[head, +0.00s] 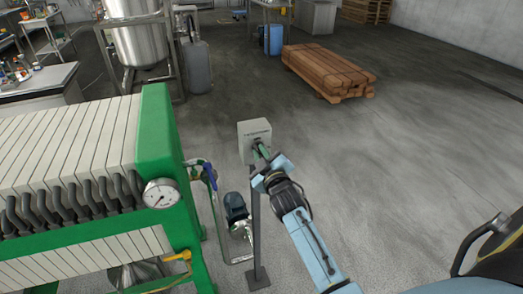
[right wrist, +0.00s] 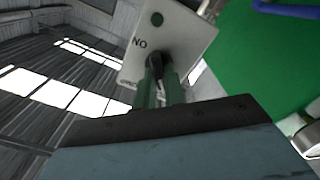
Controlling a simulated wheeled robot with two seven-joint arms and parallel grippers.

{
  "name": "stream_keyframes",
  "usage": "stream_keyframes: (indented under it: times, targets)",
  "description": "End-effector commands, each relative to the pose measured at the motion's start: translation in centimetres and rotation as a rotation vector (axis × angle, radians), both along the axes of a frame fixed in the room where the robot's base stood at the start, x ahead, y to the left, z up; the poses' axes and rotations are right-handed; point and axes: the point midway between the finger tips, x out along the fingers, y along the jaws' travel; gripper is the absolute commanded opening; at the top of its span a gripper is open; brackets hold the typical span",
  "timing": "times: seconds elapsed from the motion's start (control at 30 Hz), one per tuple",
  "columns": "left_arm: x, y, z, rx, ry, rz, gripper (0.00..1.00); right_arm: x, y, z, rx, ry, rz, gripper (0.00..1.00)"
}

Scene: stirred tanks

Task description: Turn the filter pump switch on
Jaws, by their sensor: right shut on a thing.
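The filter pump switch box (head: 255,136) is a pale grey box on a dark post, right of the green filter press in the head view. In the right wrist view its face (right wrist: 172,30) shows a green dot, the letters "NO" and a black knob (right wrist: 156,62). My right gripper (head: 262,150) is at the front of the box, with its green fingers (right wrist: 157,85) shut on the black knob. The fingers hide part of the knob, so its exact setting is hard to tell. My left gripper is not in view.
The green filter press (head: 155,130) with a round gauge (head: 161,194) stands close on the left. A small pump (head: 236,212) sits low beside the post. Wooden beams (head: 328,70) lie behind. The floor to the right is mostly clear.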

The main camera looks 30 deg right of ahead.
Motion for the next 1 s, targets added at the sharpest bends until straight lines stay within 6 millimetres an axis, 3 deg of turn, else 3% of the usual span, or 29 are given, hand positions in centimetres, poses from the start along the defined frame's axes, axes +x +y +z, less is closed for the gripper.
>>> stream_keyframes:
  times: [0.6,1.0]
  targets:
    - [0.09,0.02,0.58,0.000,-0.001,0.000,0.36,0.03,0.11,-0.27,-0.559,0.134,0.000,0.00]
    - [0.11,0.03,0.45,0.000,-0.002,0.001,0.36,0.03,0.14,-0.34,-0.800,0.192,0.000,0.00]
